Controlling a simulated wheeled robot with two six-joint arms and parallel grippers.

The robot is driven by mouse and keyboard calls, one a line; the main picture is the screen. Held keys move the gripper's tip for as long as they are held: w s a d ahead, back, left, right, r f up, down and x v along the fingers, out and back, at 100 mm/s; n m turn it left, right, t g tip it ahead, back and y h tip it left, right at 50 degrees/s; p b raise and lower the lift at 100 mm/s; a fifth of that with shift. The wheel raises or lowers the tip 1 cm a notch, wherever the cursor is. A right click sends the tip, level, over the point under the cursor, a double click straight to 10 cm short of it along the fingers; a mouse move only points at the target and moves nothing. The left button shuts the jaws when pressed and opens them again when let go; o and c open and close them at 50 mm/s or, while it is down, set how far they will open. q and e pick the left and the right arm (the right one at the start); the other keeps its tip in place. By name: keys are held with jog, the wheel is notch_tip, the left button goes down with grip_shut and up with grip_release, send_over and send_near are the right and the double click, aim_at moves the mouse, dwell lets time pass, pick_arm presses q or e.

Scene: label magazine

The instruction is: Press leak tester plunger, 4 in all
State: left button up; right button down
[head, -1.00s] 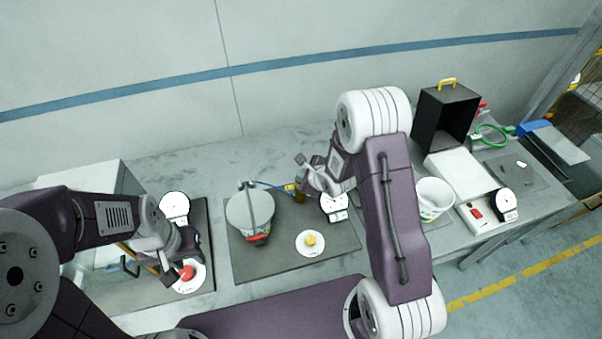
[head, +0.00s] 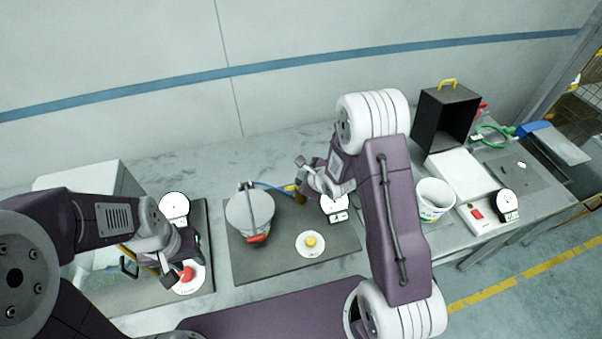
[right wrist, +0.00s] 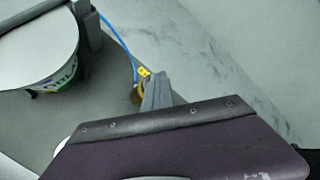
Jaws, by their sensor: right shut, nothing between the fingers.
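A brass-coloured upright cylinder with a yellow tag (head: 291,188) stands at the back of the middle mat, joined by a blue hose to a lidded white tub (head: 250,210) in a clamp frame. I take this cylinder for the tester's plunger. My right gripper (head: 304,191) is directly at it. In the right wrist view the shut grey fingers (right wrist: 156,92) overlap the cylinder (right wrist: 136,94); contact is unclear and its top is partly hidden. A white dial gauge (head: 334,203) is beside it. My left gripper (head: 172,272) is low by a red button (head: 186,275); its jaw gap is unclear.
A yellow button on a white disc (head: 310,241) sits at the front of the middle mat (head: 285,263). Another gauge (head: 174,205) stands at left. A white tub (head: 433,198), scale (head: 482,212) and black box (head: 443,118) stand at right. Bare bench lies behind the mat.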

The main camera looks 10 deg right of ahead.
jog(key=shift+r+p, duration=2.05)
jog(key=shift+r, duration=0.15)
notch_tip(320, 180, up, 5)
jog(key=p, duration=0.5)
